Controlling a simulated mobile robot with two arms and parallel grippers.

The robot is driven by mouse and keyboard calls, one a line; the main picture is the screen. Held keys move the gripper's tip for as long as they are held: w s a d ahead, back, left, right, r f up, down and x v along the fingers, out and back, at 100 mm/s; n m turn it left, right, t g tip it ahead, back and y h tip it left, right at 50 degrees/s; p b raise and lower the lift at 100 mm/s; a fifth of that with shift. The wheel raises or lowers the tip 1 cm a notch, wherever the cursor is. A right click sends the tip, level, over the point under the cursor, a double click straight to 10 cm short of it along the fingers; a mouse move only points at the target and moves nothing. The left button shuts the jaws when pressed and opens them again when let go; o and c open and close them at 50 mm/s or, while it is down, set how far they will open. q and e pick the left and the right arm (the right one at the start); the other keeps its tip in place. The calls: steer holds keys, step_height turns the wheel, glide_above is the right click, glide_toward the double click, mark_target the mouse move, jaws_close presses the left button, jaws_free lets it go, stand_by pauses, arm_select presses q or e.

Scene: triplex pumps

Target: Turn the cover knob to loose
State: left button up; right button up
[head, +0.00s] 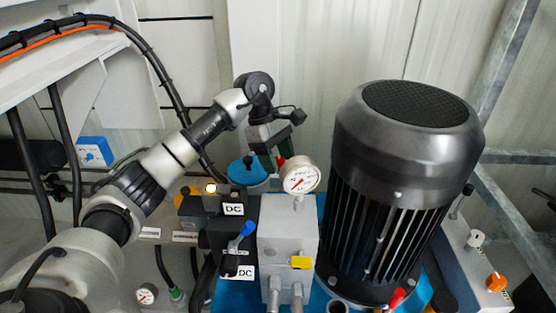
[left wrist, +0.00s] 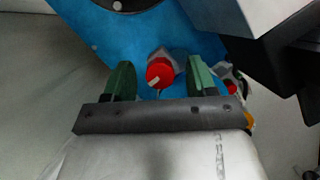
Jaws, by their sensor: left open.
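A red round knob (left wrist: 160,72) with a pale mark across its face sits on a grey mount against a blue surface (left wrist: 165,32) in the left wrist view. I take it to be the cover knob. My left gripper (left wrist: 159,66) is open, with one green finger on each side of the knob. Gaps show between the knob and both fingers. In the head view my left gripper (head: 272,158) points down behind the pressure gauge, and only a sliver of red shows beside its fingers. My right gripper is not in view.
A round gauge (head: 300,175) on a grey block (head: 287,228) stands just in front of my gripper. A large black motor (head: 400,190) rises to the right. A blue cap (head: 248,173) is close on the left, and a blue-handled valve (head: 241,235) stands lower.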

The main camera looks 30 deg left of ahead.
arm_select(q)
steer(key=shift+c, duration=0.3)
steer(key=c, duration=0.9)
steer(key=shift+o, duration=0.2)
